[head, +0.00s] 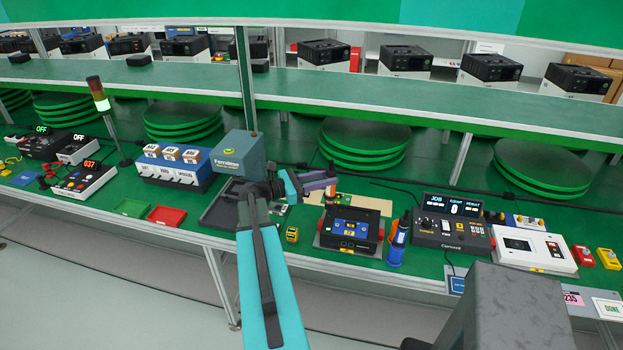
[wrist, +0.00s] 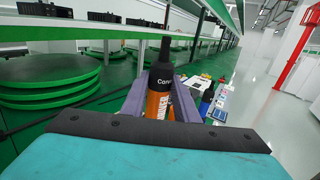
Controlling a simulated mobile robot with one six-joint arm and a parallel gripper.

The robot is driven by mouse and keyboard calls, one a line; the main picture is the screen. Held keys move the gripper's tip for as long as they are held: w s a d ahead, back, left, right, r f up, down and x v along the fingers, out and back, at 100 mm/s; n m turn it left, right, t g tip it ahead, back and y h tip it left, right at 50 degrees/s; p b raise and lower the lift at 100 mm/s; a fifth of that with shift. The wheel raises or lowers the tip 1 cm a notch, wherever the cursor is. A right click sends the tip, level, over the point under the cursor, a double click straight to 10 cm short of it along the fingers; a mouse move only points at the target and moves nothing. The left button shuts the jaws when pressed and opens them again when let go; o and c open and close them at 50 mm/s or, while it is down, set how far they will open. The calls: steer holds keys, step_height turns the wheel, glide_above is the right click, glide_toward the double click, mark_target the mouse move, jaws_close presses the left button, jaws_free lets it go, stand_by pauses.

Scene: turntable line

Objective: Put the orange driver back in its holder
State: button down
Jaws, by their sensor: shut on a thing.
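My gripper (wrist: 165,105) has purple fingers and is shut on the orange driver (wrist: 159,104), which has a black upper part and a thin dark tip pointing up in the wrist view. In the head view my gripper (head: 318,181) is over the green bench, left of and behind the black device with the blue screen; only a small orange patch of the driver (head: 330,191) shows there. A blue and black upright tool (head: 398,244) stands right of that device with orange parts beside it. I cannot make out which thing is the orange driver's holder.
The black device (head: 350,229) stands on a grey plate below my gripper. A small yellow item (head: 292,235) and a dark tray (head: 222,209) are to the left. A control box (head: 450,233) is to the right. Stacked green turntables (head: 362,146) are behind.

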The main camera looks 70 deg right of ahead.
steer(key=w+a+f+n+t+h+b, duration=0.2)
steer(key=w+a+n+t+h, duration=0.3)
steer(key=w+a, duration=1)
steer(key=w+a+f+n+t+h+b, duration=0.1)
steer(key=w+a+f+n+t+b, duration=0.45)
steer(key=w+a, duration=1)
steer(key=w+a+n+t+y, duration=0.1)
steer(key=w+a+t, duration=0.3)
steer(key=a, duration=0.8)
steer(key=w+a+f+n+t+y+b, duration=0.1)
steer(key=w+a+n+t, duration=0.2)
steer(key=a, duration=0.9)
steer(key=w+a+n+t+y+b, duration=0.1)
steer(key=w+a+n+t, duration=0.2)
steer(key=w+a+t, duration=0.4)
steer(key=a, duration=0.6)
steer(key=shift+w+f+y, duration=0.15)
steer(key=shift+y, duration=0.15)
